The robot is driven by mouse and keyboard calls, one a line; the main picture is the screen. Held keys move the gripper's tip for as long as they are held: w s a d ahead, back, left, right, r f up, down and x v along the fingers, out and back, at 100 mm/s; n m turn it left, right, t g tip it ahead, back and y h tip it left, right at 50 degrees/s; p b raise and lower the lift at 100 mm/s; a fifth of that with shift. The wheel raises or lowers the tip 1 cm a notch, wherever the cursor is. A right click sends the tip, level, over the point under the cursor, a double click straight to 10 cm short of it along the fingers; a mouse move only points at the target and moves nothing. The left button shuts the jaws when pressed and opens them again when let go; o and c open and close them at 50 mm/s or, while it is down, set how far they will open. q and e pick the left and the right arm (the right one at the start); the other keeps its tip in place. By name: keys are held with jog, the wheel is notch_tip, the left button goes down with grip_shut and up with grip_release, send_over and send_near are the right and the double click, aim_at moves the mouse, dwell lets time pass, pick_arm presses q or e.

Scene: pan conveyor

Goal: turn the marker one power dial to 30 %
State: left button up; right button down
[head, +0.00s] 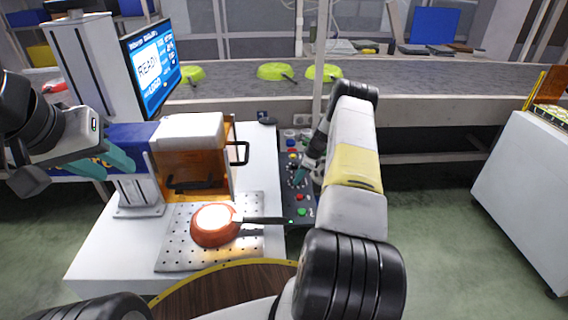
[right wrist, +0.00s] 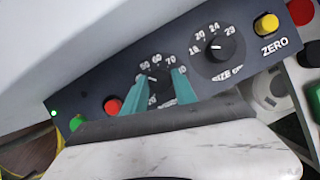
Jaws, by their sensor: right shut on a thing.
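The power dial (right wrist: 155,80) is a black knob with a scale around it; 50, 60 and 70 are readable and other numbers are hidden by my fingers. A small pale mark shows on its left side, but I cannot read its exact setting. My right gripper (right wrist: 154,92) has its teal fingers on both sides of this knob, shut on it. In the head view my right gripper (head: 300,175) reaches down to the dark control panel (head: 290,150). My left gripper (head: 105,162) hangs empty at the left with its teal fingers apart.
A size dial (right wrist: 217,48), a yellow ZERO button (right wrist: 266,24) and a red button (right wrist: 113,106) sit close to the gripped knob. An orange pan (head: 213,238) lies on a perforated plate (head: 175,255). Green pans (head: 275,72) lie on the conveyor.

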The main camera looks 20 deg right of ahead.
jog(key=n, duration=0.2)
jog(key=n+g, duration=0.1)
jog(key=n, duration=0.1)
jog(key=shift+w+n+g+y, duration=0.2)
jog(key=shift+n+g+y, duration=0.1)
jog(key=shift+n, duration=0.1)
jog(key=n+g, duration=0.1)
jog(key=n, duration=0.2)
jog(key=shift+n, duration=0.3)
jog(key=shift+n+g, duration=0.4)
jog(key=shift+n, duration=0.2)
jog(key=c, duration=1)
grip_release()
jog(key=v, duration=0.7)
jog(key=shift+r, duration=0.35)
